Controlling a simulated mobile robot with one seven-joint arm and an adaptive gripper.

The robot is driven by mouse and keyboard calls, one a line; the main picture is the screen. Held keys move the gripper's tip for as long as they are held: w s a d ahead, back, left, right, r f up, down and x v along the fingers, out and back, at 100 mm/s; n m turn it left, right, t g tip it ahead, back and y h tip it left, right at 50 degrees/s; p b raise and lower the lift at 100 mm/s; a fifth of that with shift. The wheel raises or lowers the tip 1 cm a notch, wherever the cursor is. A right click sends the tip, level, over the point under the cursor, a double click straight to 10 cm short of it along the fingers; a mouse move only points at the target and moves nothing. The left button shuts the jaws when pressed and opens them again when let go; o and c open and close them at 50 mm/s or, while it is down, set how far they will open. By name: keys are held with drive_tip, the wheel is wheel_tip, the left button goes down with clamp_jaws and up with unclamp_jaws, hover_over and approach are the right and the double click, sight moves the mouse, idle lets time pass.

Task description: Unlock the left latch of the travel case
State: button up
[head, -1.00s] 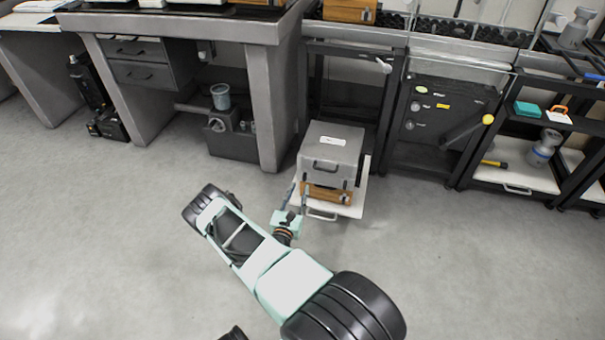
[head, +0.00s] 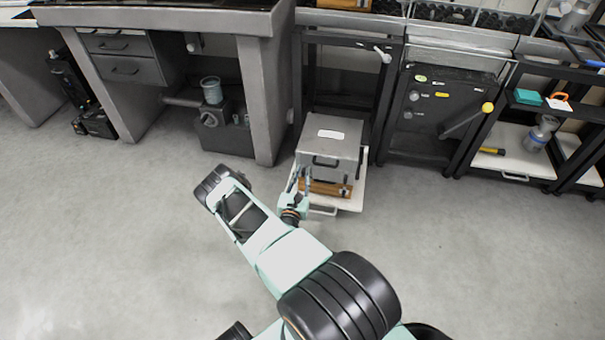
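A grey case (head: 327,144) with a white label on its lid and a dark front handle sits on a pulled-out white tray (head: 352,199). A low orange-brown wooden case (head: 328,187) with dark fittings is at the tray's front, below the grey case's front face. Which one is the travel case is not clear. My gripper (head: 299,177) is at the left front end of the two cases, its two fingers apart with nothing visible between them. The fingers cover the left end of the wooden case, and no left latch can be made out. Contact cannot be told.
The tray sticks out of a black rack (head: 383,110). A grey bench leg (head: 262,100) stands close on the left. A dark cabinet (head: 428,115) and shelves with tools are on the right. The floor (head: 480,260) in front is clear.

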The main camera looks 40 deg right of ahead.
clamp_jaws()
drive_tip(key=shift+r+m, duration=0.1)
drive_tip(key=shift+m, duration=0.3)
drive_tip(key=m+p, duration=0.1)
drive_tip(key=m, duration=0.2)
drive_tip(key=shift+s+d, duration=0.1)
drive_tip(key=shift+s, duration=0.05)
drive_tip(key=m+p, duration=0.1)
drive_tip(key=m, duration=0.3)
drive_tip(key=f+m+p, duration=0.1)
drive_tip(key=m, duration=0.4)
drive_tip(key=m+p, duration=0.1)
drive_tip(key=m, duration=0.3)
drive_tip(key=shift+s+d+f+m, duration=0.25)
drive_tip(key=shift+s+d+m, duration=0.05)
drive_tip(key=shift+m, duration=0.1)
